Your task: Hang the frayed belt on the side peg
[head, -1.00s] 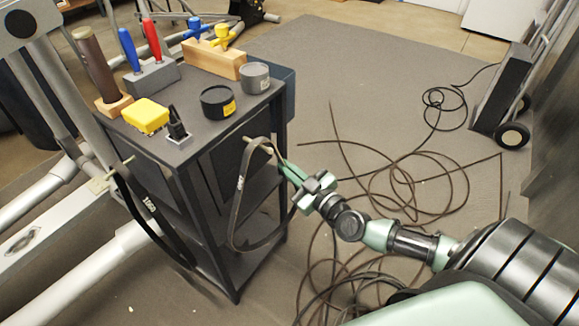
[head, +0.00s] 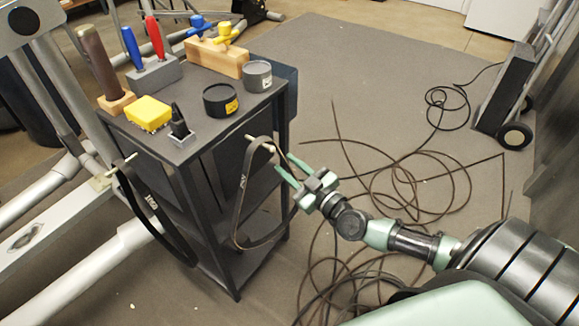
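A second black belt (head: 150,205) hangs from another light peg (head: 122,162) at the cart's left. Fraying is too small to make out on either. My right gripper (head: 284,165) is open just right of the first belt's upper end, its two green fingers spread. I see no belt held between them. My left gripper is not in view.
The cart top (head: 195,130) carries a yellow block (head: 148,113), dark round tins (head: 220,100), screwdrivers in a grey holder (head: 154,76) and a wooden block (head: 216,57). Loose cable (head: 400,190) lies on the floor at right. A hand truck (head: 505,90) stands at far right.

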